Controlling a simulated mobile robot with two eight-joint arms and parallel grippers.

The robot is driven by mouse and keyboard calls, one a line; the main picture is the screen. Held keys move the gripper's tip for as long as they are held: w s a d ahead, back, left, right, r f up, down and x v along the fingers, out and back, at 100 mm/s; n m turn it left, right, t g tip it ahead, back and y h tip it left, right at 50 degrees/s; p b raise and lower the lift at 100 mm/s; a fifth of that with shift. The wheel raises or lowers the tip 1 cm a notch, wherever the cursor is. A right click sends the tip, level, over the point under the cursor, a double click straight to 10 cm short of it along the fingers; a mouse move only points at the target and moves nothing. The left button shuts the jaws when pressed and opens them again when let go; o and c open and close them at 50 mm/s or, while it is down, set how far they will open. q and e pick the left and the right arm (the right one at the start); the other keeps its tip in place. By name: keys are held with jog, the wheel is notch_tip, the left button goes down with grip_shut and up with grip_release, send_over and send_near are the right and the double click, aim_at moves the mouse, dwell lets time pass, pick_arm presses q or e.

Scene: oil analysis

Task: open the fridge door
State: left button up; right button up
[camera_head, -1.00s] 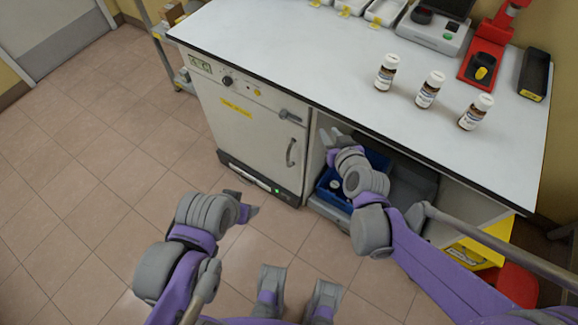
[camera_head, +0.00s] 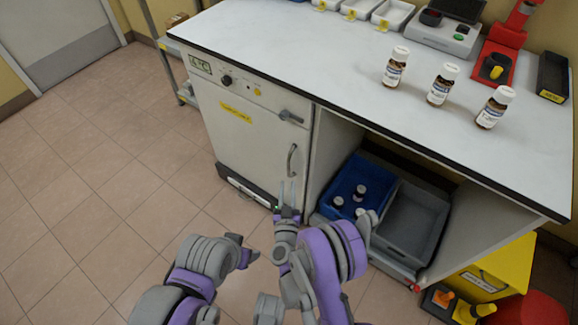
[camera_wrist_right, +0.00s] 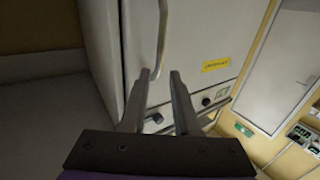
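The fridge (camera_head: 240,115) is a white under-counter unit, its door flush and closed. Its curved vertical handle (camera_head: 291,160) is on the door's right side. My right gripper (camera_head: 287,192) is below and in front of the handle, fingers pointing up towards it. In the right wrist view the gripper (camera_wrist_right: 161,74) is open and empty. The handle (camera_wrist_right: 162,35) there lies just beyond the fingertips, roughly in line with the gap; no contact is clear. My left gripper (camera_head: 243,251) hangs over the floor left of the right arm; its finger gap is unclear.
The white worktop (camera_head: 290,55) carries several bottles and trays. The open bay right of the fridge holds a blue crate (camera_head: 340,180) and a grey crate (camera_head: 418,215). A yellow box (camera_head: 505,265) stands further right. The floor (camera_head: 110,190) left of the fridge is clear.

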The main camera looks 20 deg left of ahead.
aim_at(289, 165)
jog(key=x, duration=1)
jog(key=shift+r, duration=0.1)
grip_shut()
jog(key=shift+d, duration=0.1)
dwell(1.0)
